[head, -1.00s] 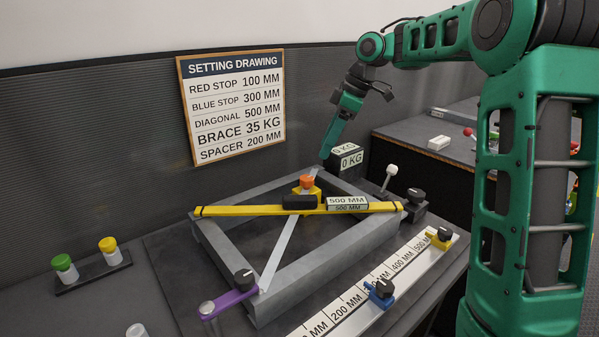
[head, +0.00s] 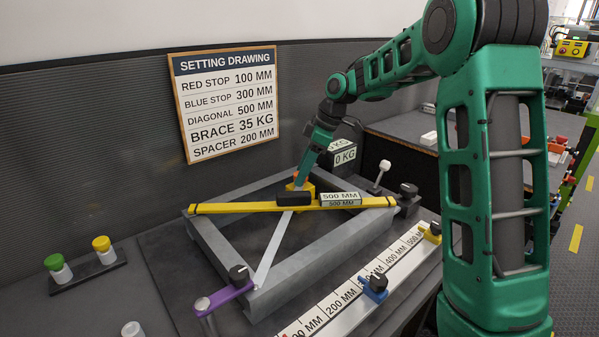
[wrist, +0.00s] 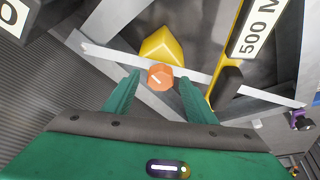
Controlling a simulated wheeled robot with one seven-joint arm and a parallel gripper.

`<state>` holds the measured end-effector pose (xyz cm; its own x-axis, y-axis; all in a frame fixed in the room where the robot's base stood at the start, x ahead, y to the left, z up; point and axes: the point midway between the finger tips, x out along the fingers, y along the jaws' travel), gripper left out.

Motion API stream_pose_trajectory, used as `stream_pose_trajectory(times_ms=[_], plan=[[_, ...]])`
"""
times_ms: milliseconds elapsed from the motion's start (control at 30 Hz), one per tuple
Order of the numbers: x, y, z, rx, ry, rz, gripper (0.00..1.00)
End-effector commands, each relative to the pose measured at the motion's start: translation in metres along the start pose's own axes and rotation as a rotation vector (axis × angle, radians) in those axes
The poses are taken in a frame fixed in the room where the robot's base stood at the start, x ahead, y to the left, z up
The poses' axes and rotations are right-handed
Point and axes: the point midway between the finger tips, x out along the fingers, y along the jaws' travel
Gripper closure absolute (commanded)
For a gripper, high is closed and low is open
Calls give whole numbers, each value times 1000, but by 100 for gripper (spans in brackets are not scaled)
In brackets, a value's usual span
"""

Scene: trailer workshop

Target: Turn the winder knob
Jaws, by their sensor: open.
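The orange knob (wrist: 160,77), seemingly the winder knob, sits by a yellow block (wrist: 163,46) on a thin pale strip crossing the grey frame. In the wrist view it carries a white mark. My gripper (wrist: 158,79) is open, with one green finger on each side of the knob and gaps showing on both sides. Whether the fingertips are level with the knob or above it I cannot tell. In the head view my gripper (head: 299,182) comes down over the yellow block and hides most of the knob.
A yellow bar (head: 245,208) with a 500 MM label crosses the grey frame (head: 310,252) close to the knob. A display (head: 344,156) reading 0 KG stands behind. A purple lever (head: 230,294), a white-topped lever (head: 384,168) and a ruler rail (head: 345,312) surround the frame.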

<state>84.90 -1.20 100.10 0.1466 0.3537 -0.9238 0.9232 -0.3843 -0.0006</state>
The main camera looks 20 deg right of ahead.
Motion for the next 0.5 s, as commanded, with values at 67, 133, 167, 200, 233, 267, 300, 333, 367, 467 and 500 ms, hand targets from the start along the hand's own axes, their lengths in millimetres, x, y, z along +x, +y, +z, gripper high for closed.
stream_pose_trajectory(times_ms=[67,133,167,200,233,267,300,333,367,467,500], plan=[[0,0,0,0,0,0,49],[0,0,0,0,0,0,49],[0,0,0,0,0,0,49],[0,0,0,0,0,0,49],[0,0,0,0,0,0,54],[0,0,0,0,0,0,61],[0,0,0,0,0,0,70],[0,0,0,0,0,0,78],[0,0,0,0,0,0,85],[4,-4,-8,-5,0,-2,90],[2,-2,-5,-2,0,-1,90]])
